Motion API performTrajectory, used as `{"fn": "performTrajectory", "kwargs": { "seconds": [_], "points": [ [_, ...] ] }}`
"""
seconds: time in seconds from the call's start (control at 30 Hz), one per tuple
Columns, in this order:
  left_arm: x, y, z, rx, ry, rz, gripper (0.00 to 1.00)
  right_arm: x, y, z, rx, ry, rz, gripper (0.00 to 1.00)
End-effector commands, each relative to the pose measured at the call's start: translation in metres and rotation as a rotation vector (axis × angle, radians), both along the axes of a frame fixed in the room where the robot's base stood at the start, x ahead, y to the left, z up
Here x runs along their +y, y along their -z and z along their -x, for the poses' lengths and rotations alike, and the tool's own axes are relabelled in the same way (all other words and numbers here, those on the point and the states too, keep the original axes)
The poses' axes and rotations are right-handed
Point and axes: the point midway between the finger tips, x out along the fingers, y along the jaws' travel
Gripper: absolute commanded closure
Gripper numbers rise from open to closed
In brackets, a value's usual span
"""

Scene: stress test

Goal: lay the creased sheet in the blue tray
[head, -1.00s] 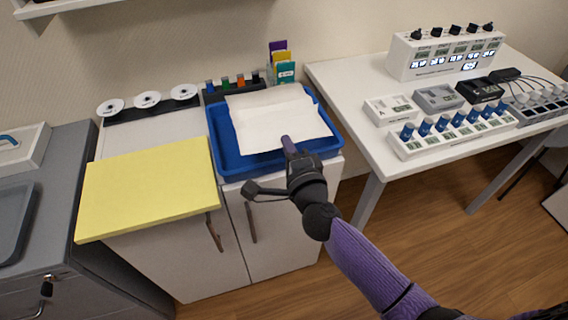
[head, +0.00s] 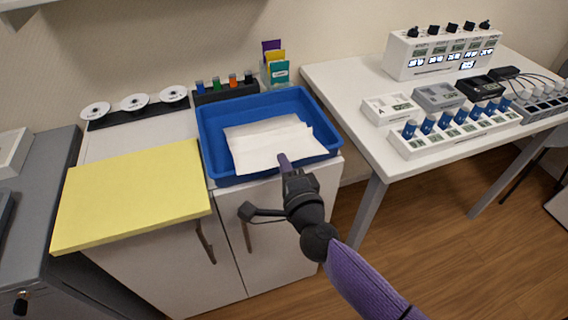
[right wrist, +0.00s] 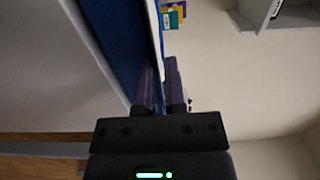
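The creased white sheet (head: 268,143) lies over the floor of the blue tray (head: 208,118), inside its walls at the back and left. Its near right part reaches the tray's front side; whether it touches the rim there is unclear. My right gripper (head: 283,160) is at the sheet's near edge, above the tray's front rim, with its purple fingers close together. In the right wrist view the fingers (right wrist: 159,92) flank a thin pale strip that looks like the sheet seen edge-on. The contact itself is partly hidden. My left gripper is out of view.
The tray sits on a white cabinet beside a yellow board (head: 135,195). Behind it stand a rack of small bottles (head: 226,88) and a holder with coloured cards (head: 278,70). A white table (head: 345,85) with devices is at right. The tray's back part is bare.

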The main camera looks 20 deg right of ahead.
Motion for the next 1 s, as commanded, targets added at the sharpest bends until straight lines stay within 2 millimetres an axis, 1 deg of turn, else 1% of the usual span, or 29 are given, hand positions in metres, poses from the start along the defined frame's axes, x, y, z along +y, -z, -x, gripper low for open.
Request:
{"fn": "performTrajectory", "kwargs": {
  "seconds": [0.03,0.1,0.37,0.47,0.5,0.57,0.67,0.8,0.9,1.0],
  "points": [
    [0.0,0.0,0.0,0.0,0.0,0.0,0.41,0.0,0.0,0.0,0.0,0.0,0.0,0.75],
    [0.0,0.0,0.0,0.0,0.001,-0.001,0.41,0.0,0.0,0.0,0.0,0.0,0.0,0.63],
    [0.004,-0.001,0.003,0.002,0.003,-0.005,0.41,0.0,-0.001,0.0,-0.001,0.0,0.0,0.63],
    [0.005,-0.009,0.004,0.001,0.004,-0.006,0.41,0.0,-0.011,0.0,-0.003,-0.001,0.0,0.63],
    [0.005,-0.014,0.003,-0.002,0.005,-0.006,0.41,0.0,-0.019,0.0,-0.004,-0.001,0.0,0.63],
    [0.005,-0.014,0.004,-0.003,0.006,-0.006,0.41,0.0,-0.014,0.013,0.002,-0.001,0.001,0.63],
    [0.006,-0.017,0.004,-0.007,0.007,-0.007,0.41,-0.001,-0.013,0.039,0.004,-0.001,0.0,0.63],
    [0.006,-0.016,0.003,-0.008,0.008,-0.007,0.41,-0.003,-0.01,0.08,0.005,-0.001,0.001,0.63],
    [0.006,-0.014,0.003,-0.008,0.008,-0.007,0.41,-0.003,-0.01,0.102,0.004,-0.001,0.0,0.63],
    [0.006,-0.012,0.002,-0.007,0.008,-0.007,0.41,-0.004,-0.011,0.115,0.002,0.0,0.0,0.63]
  ]
}}
